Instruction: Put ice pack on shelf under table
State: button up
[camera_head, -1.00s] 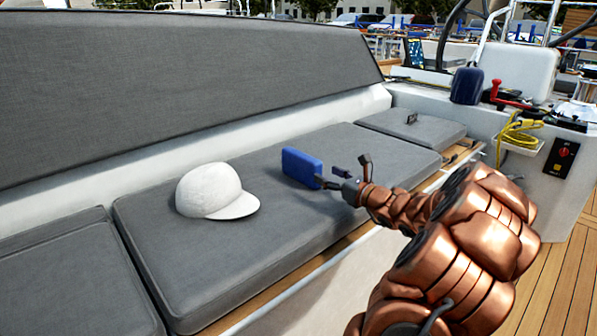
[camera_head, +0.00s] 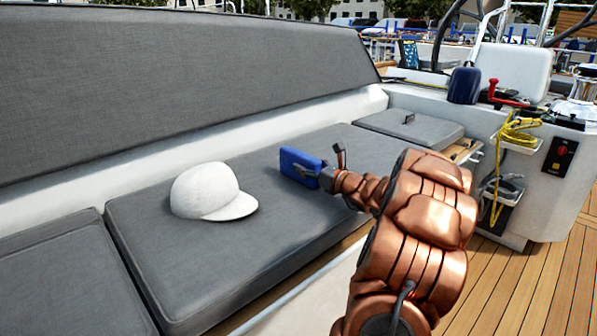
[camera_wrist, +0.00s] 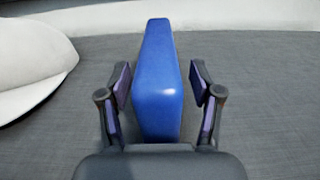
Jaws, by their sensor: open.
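The blue ice pack (camera_head: 300,163) stands on its edge on the grey seat cushion, to the right of a white cap. In the wrist view the ice pack (camera_wrist: 158,85) lies between the two fingers of my gripper (camera_wrist: 160,88). The fingers are open, with a gap visible on each side of the pack. In the head view my gripper (camera_head: 326,176) is at the right end of the pack and partly covers it. No table or shelf under one can be made out in these frames.
The white cap (camera_head: 208,192) lies on the cushion (camera_head: 180,255) left of the pack. The grey backrest (camera_head: 170,85) rises behind. A white console with a yellow rope (camera_head: 512,135) and a red handle (camera_head: 505,97) stands at the right. Wooden deck (camera_head: 540,260) is clear at lower right.

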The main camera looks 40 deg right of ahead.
jog(key=shift+w+r, duration=0.1)
jog(key=shift+w, duration=0.45)
grip_shut()
